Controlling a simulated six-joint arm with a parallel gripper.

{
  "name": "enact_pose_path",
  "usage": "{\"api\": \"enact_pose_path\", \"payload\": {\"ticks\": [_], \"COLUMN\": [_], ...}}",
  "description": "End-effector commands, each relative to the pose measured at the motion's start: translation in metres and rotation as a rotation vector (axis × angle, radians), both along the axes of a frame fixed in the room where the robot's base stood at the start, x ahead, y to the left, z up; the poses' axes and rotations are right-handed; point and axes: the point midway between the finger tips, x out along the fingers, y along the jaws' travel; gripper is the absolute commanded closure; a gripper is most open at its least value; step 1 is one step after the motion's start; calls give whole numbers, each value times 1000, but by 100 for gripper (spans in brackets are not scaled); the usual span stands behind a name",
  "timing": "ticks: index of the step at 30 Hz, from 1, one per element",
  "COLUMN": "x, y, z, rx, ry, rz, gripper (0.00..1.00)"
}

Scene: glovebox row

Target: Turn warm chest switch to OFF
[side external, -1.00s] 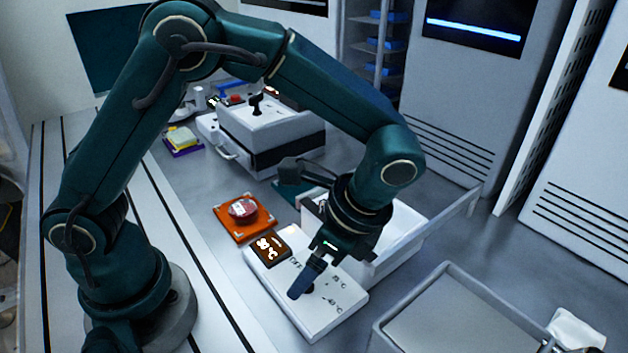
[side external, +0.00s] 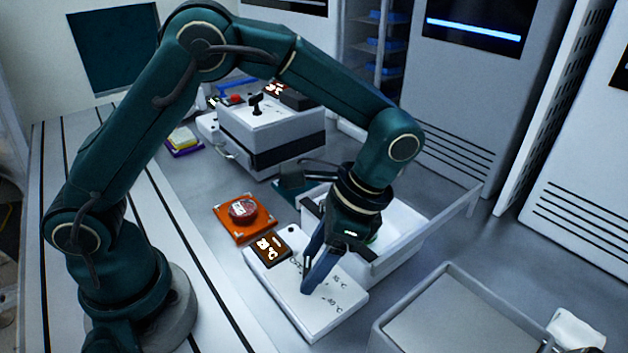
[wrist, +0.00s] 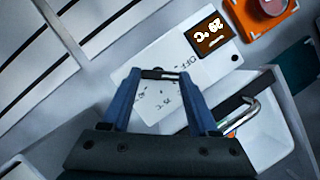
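The warm chest's white control panel (side external: 318,318) lies in front of the white open chest (side external: 405,240). It has a lit display (side external: 268,248) and printed OFF and temperature marks. The wrist view shows the panel (wrist: 140,75) with the OFF label (wrist: 172,63). The dark switch (wrist: 160,74) lies as a short bar between my fingertips, close to the OFF label. My gripper (side external: 306,286) reaches down to the panel. Its blue fingers stand apart on either side of the switch; I cannot tell whether they press on it. The fingers hide the switch in the side view.
An orange plate (side external: 228,232) with a red round item (side external: 243,211) sits behind the panel. A grey tray (side external: 455,335) stands at the front right. A white box with a black lever (side external: 270,125) stands farther back. Bare bench lies left of the panel.

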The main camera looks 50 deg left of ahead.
Motion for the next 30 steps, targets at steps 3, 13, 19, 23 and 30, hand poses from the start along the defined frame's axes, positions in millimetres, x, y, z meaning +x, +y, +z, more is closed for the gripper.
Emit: {"api": "enact_pose_path", "payload": {"ticks": [3,13,19,23,30], "x": [0,1,8,12,15], "y": [0,-1,-6,-10,-13], "z": [0,2,22,34,47], "rx": [0,0,-3,-2,-1], "ry": [-1,-1,-6,-4,-1], "rz": [-1,-4,-4,-4,-2], "gripper": [10,10,10,10,10]}}
